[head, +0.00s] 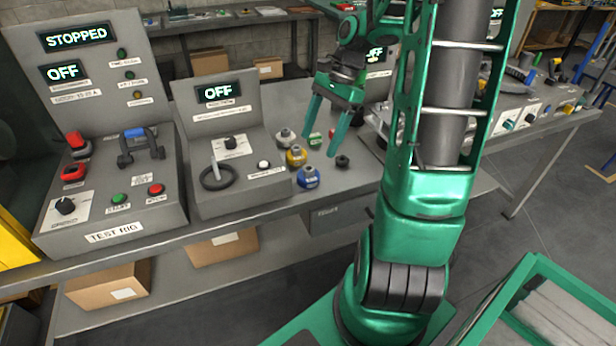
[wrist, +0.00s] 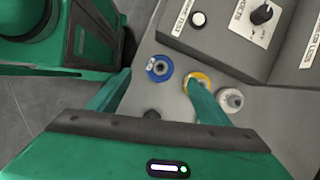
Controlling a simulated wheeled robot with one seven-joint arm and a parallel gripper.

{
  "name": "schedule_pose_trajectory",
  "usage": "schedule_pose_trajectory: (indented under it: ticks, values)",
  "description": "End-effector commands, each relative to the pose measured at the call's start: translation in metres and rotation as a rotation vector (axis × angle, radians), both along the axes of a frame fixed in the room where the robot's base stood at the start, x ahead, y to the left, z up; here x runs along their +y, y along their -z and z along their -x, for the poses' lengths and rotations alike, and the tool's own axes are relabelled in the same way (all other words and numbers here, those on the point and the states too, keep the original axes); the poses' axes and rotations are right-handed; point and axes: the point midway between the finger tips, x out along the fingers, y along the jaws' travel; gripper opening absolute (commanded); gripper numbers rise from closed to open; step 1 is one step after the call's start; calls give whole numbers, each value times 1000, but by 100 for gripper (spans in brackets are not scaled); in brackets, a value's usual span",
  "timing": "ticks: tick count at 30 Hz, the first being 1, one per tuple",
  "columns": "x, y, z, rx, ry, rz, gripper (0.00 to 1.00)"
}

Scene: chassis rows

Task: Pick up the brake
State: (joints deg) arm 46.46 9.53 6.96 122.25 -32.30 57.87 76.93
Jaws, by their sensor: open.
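No part is labelled brake where I can read it, so I cannot tell which one it is. Small round parts stand on the bench right of the middle console: a blue one (head: 308,178), a yellow one (head: 296,156) and a grey-white one (head: 285,139). The blue (wrist: 159,68), yellow (wrist: 197,78) and grey-white (wrist: 230,100) ones also show in the wrist view. A small black part (head: 342,161) stands to their right. My gripper (head: 322,143) is open and empty above these parts, fingers pointing down; in the wrist view one finger partly covers the yellow part.
The middle console (head: 225,124), with a black ring handle, borders the parts on the left. The test rig (head: 112,216) stands farther left with switches and a blue-and-black clamp-like part (head: 140,146). More equipment crowds the bench at right. Cardboard boxes (head: 110,286) sit on the lower shelf.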

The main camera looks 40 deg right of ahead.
Motion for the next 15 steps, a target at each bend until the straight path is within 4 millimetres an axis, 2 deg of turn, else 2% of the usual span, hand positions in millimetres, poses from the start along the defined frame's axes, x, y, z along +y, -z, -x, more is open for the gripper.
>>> schedule_pose_trajectory:
  ticks: [9,15]
  values:
    - [15,39,-1,5,12,-8,72]
    - [19,52,-1,4,12,-6,72]
